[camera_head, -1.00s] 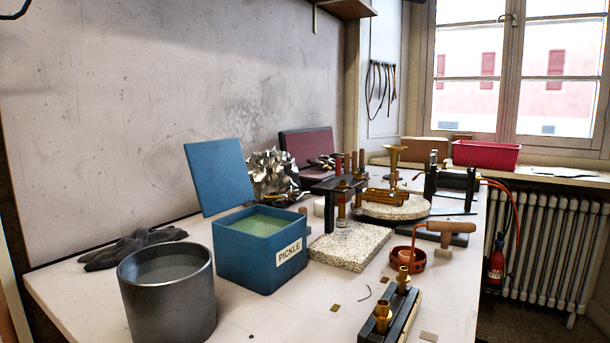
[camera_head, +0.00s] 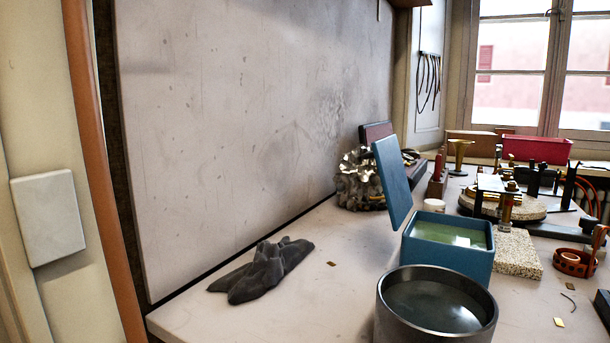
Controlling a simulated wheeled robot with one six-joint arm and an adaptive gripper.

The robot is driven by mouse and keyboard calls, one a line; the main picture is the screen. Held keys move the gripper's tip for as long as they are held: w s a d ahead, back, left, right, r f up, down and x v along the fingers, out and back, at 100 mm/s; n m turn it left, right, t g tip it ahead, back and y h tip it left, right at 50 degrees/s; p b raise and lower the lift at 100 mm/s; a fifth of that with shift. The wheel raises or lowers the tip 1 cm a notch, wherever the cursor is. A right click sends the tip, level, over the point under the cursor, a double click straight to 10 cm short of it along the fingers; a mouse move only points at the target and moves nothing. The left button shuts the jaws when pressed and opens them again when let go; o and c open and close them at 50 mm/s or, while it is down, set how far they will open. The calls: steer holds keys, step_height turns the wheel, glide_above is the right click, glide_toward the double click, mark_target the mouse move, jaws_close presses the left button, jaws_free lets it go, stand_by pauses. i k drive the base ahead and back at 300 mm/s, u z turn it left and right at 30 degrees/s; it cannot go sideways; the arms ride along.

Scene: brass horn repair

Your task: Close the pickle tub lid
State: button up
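The blue pickle tub (camera_head: 447,266) stands on the bench right of centre, behind a dark metal pot. Greenish liquid shows inside it. Its blue lid (camera_head: 393,181) stands open, raised steeply along the tub's left side. The PICKLE label seen earlier does not show from here. My gripper is not in view.
The dark round pot (camera_head: 436,307) with liquid stands close in front of the tub. Dark gloves (camera_head: 262,270) lie on the bench to the left. Crumpled metal (camera_head: 360,180) sits behind the lid. A speckled slab (camera_head: 517,254) lies right of the tub. Bare bench (camera_head: 335,285) lies between gloves and pot.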

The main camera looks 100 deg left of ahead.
mark_target(386, 151)
steer(key=k, duration=0.9)
steer(key=u, duration=2.15)
